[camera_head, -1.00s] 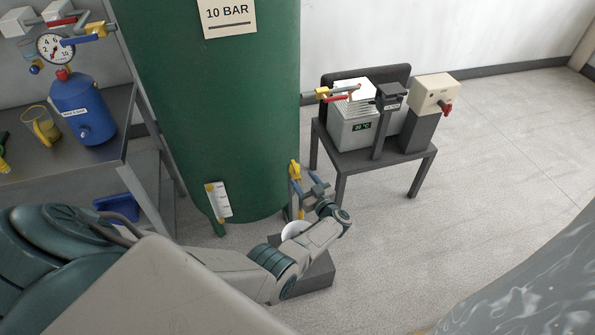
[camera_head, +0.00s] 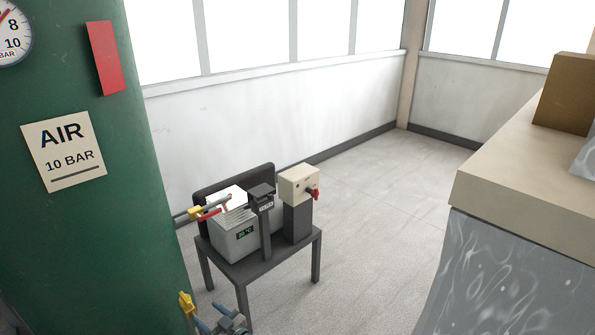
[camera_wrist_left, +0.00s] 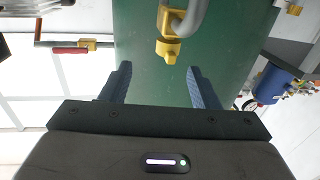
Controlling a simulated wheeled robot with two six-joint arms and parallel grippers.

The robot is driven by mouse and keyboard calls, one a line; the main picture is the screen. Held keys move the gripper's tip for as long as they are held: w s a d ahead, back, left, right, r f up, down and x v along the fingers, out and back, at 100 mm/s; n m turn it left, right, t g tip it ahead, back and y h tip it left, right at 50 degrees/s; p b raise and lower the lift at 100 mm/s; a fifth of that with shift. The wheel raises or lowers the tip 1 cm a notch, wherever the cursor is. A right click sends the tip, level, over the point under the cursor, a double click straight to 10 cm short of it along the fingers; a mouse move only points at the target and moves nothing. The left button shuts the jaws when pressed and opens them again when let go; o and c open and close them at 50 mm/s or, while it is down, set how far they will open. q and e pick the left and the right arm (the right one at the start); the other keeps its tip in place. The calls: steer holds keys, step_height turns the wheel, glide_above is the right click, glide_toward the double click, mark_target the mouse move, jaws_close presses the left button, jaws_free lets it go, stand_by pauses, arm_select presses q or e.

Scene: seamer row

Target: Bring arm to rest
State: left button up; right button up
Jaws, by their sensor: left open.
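My left gripper (camera_head: 213,318) shows at the bottom edge of the head view, in front of the green air tank (camera_head: 70,230). In the left wrist view its two blue fingers stand wide apart with nothing between them (camera_wrist_left: 158,72). A yellow fitting (camera_head: 187,303) also shows beside the gripper in the head view. The green tank fills the middle behind it in the wrist view (camera_wrist_left: 150,85). My right gripper is out of view.
A dark small table (camera_head: 265,265) carries a grey-white box with a display (camera_head: 236,240), a dark post and a cream box with a red knob (camera_head: 298,183). A large counter (camera_head: 520,190) stands at the right. The floor between is clear.

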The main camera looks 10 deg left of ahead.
arm_select(q)
steer(key=s+d+r+m+t+h, duration=0.5)
steer(key=s+d+m+h, duration=0.55)
steer(key=h, duration=0.75)
steer(key=s+a+r+m+g+y, duration=0.1)
steer(key=s+a+r+g, duration=0.15)
steer(key=s, duration=0.65)
steer(key=s+a+r+m+g+y, duration=0.15)
steer(key=s+g, duration=0.25)
steer(key=s, duration=0.5)
steer(key=s+a+r+g+y, duration=0.1)
steer(key=s+r+g, duration=0.25)
steer(key=s, duration=0.65)
step_height(320, 180, down, 32)
steer(key=a+g, duration=0.2)
steer(key=a, duration=0.1)
steer(key=s+f, duration=1.8)
steer(key=shift+a+g, duration=0.4)
steer(key=shift+a, duration=0.05)
